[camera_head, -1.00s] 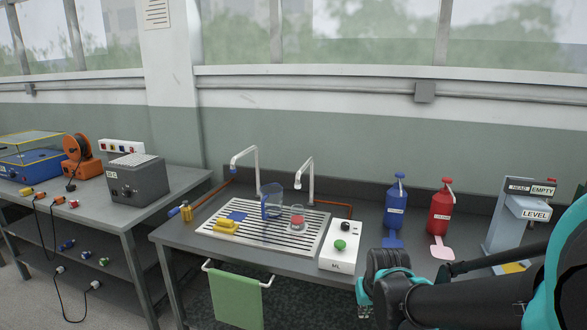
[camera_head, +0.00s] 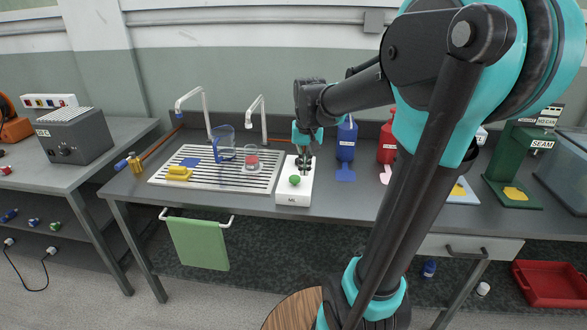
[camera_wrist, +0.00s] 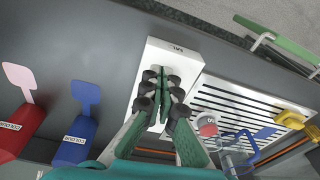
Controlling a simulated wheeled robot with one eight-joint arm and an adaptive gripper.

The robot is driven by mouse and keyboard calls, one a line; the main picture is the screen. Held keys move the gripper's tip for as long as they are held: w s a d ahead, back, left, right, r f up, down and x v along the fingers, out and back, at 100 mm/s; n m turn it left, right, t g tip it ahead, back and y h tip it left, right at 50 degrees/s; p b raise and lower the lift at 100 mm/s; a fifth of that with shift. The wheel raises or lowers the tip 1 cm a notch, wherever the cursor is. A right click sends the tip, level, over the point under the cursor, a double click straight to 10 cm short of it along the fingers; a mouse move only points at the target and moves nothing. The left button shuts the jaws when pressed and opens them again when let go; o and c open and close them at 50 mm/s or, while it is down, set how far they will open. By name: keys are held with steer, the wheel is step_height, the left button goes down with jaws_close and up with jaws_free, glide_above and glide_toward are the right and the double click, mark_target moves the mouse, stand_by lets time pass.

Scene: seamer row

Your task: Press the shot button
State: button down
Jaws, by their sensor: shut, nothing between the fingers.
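A white box (camera_head: 294,196) marked ML lies at the right end of the drain grid on the bench. A round green button (camera_head: 295,180) shows on its top; no label reading "shot" is legible. My gripper (camera_head: 304,166) is shut and empty, pointing down over the back part of the box, just behind the green button. I cannot tell if it touches the box. The wrist view also shows the white box (camera_wrist: 165,56), with my shut fingers (camera_wrist: 158,84) in front of it. The green button and black knob are hidden there by the fingers.
A blue bottle (camera_head: 346,141) and a red bottle (camera_head: 387,143) stand right of the box. A glass jug (camera_head: 224,146), a small cup with red (camera_head: 252,163) and two taps are on the left. A green towel (camera_head: 198,243) hangs in front.

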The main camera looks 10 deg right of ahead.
step_height(320, 180, up, 9)
steer(key=m+g, duration=0.1)
steer(key=g, duration=0.1)
glide_above(295, 177)
steer(key=shift+f, duration=0.2)
steer(key=shift+f, duration=0.1)
step_height(295, 177, down, 14)
steer(key=shift+r, duration=0.1)
steer(key=shift+f, duration=1.05)
steer(key=shift+r, duration=0.15)
step_height(295, 177, up, 14)
